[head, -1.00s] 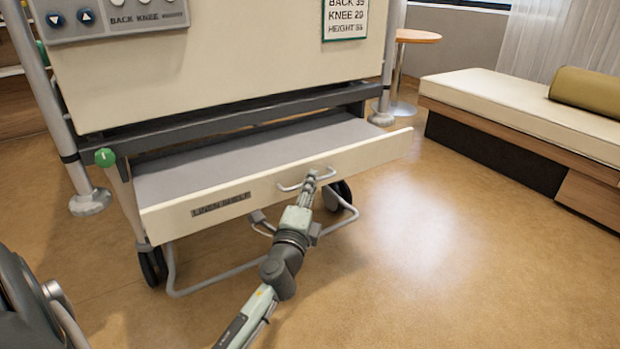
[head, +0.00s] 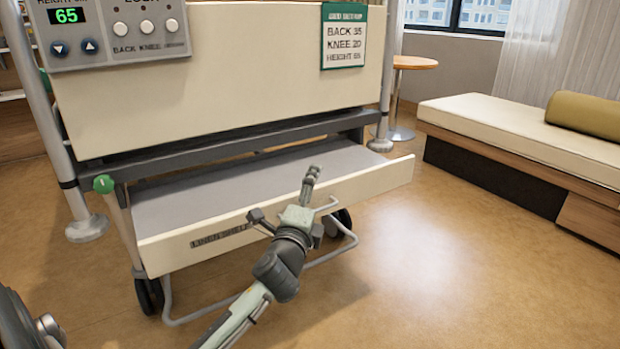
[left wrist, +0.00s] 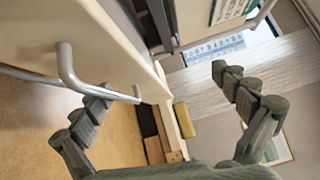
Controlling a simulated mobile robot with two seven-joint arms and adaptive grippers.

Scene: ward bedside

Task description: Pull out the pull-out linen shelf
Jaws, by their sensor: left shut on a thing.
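The linen shelf (head: 237,189) under the bed stands pulled out, its grey top showing behind a cream front panel labelled "LINEN SHELF" (head: 219,236). Its grey bar handle is partly hidden behind my left gripper (head: 285,196) in the head view. In the left wrist view the bent handle (left wrist: 68,65) shows at the left, beside and partly behind one finger. Whether a finger touches the bar I cannot tell. My right gripper is not in view.
The bed's end board (head: 230,75) rises above the shelf, with a control panel (head: 110,32) and a sign (head: 344,37). A green-knobbed lever (head: 104,184) stands at the shelf's left. A padded bench (head: 520,130) is at the right. The floor (head: 430,260) between is clear.

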